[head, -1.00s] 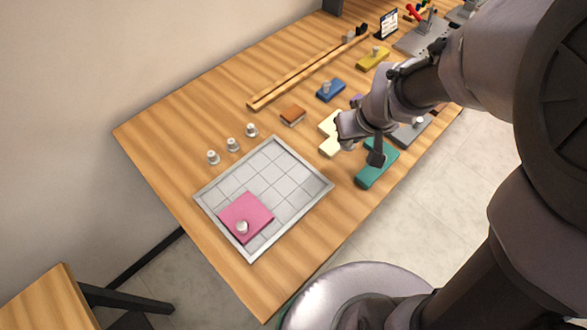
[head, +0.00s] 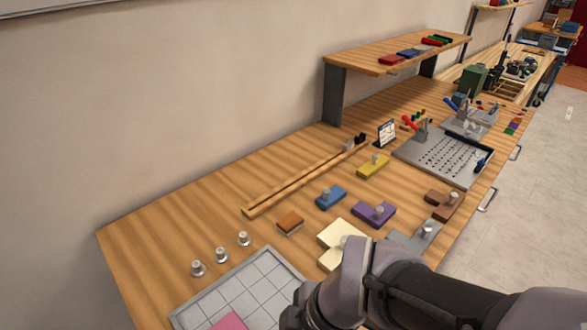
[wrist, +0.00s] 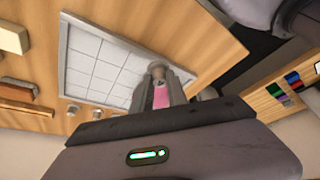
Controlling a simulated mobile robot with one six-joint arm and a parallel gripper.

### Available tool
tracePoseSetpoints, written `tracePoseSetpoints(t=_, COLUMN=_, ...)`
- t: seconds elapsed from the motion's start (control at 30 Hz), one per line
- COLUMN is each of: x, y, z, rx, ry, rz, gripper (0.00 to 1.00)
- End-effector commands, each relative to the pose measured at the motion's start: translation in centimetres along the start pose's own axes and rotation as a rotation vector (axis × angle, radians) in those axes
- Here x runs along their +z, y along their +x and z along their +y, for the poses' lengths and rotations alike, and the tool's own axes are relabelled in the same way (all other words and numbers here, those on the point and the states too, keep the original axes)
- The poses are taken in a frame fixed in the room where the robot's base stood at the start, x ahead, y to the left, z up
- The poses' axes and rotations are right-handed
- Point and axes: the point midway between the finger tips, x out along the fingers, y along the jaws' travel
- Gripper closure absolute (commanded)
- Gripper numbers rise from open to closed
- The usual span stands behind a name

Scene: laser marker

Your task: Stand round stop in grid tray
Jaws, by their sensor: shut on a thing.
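The grid tray (head: 185,318) is cut off by the bottom edge of the head view; its pale grid (wrist: 95,65) shows at upper left in the wrist view. My gripper (wrist: 158,76) is above the tray's pink block (wrist: 161,97), which shows between the fingers. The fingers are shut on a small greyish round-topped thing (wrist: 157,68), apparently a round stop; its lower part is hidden. Three silver round stops (head: 221,255) stand on the table beside the tray. In the head view my arm hides the fingertips.
An orange-brown block (head: 290,222), a cream block (head: 333,237), a blue block (head: 330,197) and a purple block (head: 373,213) lie beyond the tray. A long wooden rail (head: 300,182) lies behind them. Bare table lies left of the stops.

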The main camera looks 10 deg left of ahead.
Motion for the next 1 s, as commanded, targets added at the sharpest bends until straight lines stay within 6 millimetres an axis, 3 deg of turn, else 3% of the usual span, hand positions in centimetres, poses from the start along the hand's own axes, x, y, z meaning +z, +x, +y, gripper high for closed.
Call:
tracePoseSetpoints(t=0.03, x=-0.4, y=-1.1, z=0.8, rx=-0.008, ry=0.008, rz=-0.006, gripper=1.00)
tracePoseSetpoints(t=0.17, x=-0.7, y=-1.0, z=3.2, rx=-0.008, ry=0.010, rz=-0.004, gripper=1.00)
tracePoseSetpoints(t=0.4, x=-0.5, y=1.2, z=9.8, rx=0.002, ry=0.007, rz=-0.004, gripper=1.00)
tracePoseSetpoints(t=0.6, x=-0.8, y=1.7, z=13.8, rx=0.003, ry=0.007, rz=-0.004, gripper=1.00)
tracePoseSetpoints(t=0.73, x=-0.5, y=2.5, z=14.4, rx=0.001, ry=0.008, rz=-0.005, gripper=1.00)
tracePoseSetpoints(t=0.9, x=0.6, y=5.2, z=14.3, rx=0.001, ry=0.009, rz=-0.004, gripper=1.00)
tracePoseSetpoints(t=1.0, x=0.5, y=5.0, z=14.4, rx=0.003, ry=0.008, rz=-0.004, gripper=1.00)
